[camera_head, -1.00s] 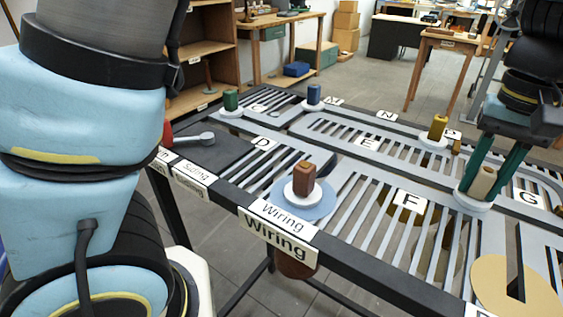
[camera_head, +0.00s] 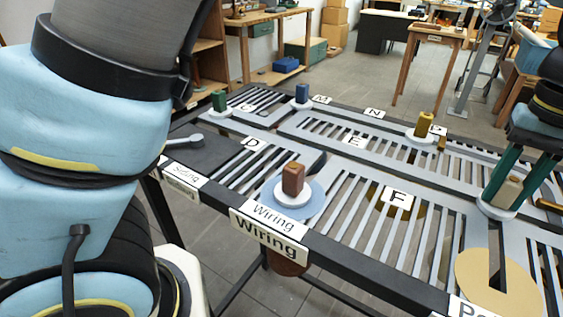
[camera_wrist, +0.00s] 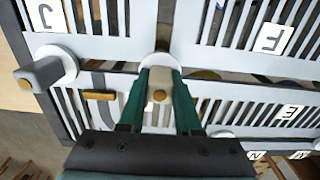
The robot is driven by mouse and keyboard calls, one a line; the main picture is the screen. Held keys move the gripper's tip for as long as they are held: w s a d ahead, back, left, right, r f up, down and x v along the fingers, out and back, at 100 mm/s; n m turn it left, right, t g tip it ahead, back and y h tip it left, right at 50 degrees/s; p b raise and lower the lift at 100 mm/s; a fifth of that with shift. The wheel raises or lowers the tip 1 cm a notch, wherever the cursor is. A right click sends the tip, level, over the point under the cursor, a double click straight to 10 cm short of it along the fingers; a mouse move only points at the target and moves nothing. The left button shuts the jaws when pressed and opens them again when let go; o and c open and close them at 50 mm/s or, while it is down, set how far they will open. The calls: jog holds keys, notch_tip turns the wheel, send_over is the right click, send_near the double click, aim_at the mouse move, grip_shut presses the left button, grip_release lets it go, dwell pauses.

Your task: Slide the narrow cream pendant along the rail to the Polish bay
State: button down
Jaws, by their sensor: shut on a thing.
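The narrow cream pendant shows as a cream knob (camera_head: 508,190) on a white disc, standing in a rail slot at the right of the table. In the wrist view the knob (camera_wrist: 159,96) sits between the green fingers. My gripper (camera_head: 512,182) is shut on the knob from above; it also shows in the wrist view (camera_wrist: 159,98). What hangs below the rail is hidden. The Polish bay appears as a tan disc (camera_head: 490,290) with a slot at the lower right, by a label (camera_head: 470,308) cut off after "Po". The gripper is beyond this disc, apart from it.
A brown knob (camera_head: 293,180) stands at the Wiring bay (camera_head: 270,236). A grey knob (camera_wrist: 38,75) on a white disc is left of the gripper in the wrist view.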

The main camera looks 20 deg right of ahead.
jog(key=shift+s+a+f+b, duration=0.1)
jog(key=shift+s+a+b, duration=0.35)
jog(key=shift+s+a, duration=1.2)
jog(key=shift+s+a+r+b, duration=0.1)
jog(key=shift+s+a+b, duration=0.35)
jog(key=shift+s+a, duration=1.25)
jog(key=shift+s+a+f+b, duration=0.1)
jog(key=shift+s+a+b, duration=0.35)
jog(key=shift+s+a, duration=1.2)
jog(key=c, duration=0.5)
grip_release()
jog(key=shift+w+a, duration=0.55)
jog(key=shift+w, duration=0.05)
